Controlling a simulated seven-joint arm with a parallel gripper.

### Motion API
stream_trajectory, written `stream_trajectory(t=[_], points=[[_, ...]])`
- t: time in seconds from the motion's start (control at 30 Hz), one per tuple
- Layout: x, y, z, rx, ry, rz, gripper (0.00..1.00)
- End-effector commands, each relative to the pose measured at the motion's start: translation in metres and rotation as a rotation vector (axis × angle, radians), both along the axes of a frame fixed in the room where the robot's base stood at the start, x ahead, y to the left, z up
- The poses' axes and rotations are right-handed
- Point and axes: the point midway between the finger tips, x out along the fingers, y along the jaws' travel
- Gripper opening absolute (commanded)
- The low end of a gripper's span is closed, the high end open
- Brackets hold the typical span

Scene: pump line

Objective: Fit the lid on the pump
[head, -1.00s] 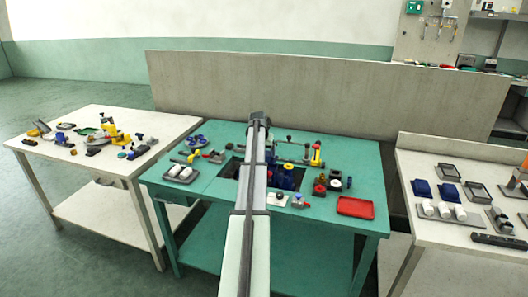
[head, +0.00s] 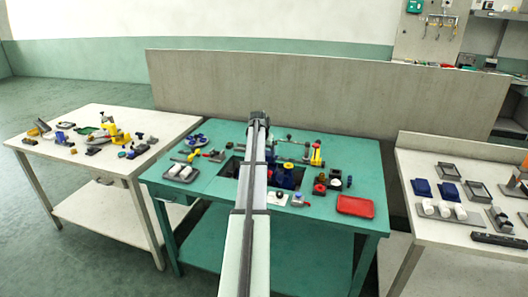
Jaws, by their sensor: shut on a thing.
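The pump appears to be the dark blue body (head: 286,177) in the dark opening near the middle of the green table. My arm crosses the middle of the head view and covers part of this opening. My gripper is hidden behind my arm, so its fingers and anything between them do not show. I cannot pick out the lid for certain; the small parts are too small to tell apart.
A red tray (head: 356,206) lies at the green table's right front. White pieces (head: 180,172) sit at its left. A white side table (head: 85,170) stands left and a white bench (head: 440,228) right. A grey partition (head: 330,95) stands behind.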

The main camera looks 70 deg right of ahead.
Motion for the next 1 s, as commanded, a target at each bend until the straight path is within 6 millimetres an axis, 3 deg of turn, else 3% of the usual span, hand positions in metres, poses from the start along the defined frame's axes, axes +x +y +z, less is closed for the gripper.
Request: stream_trajectory(t=[1.0], points=[[0.0, 0.0, -0.0092, -0.001, 0.0, 0.0, 0.51]])
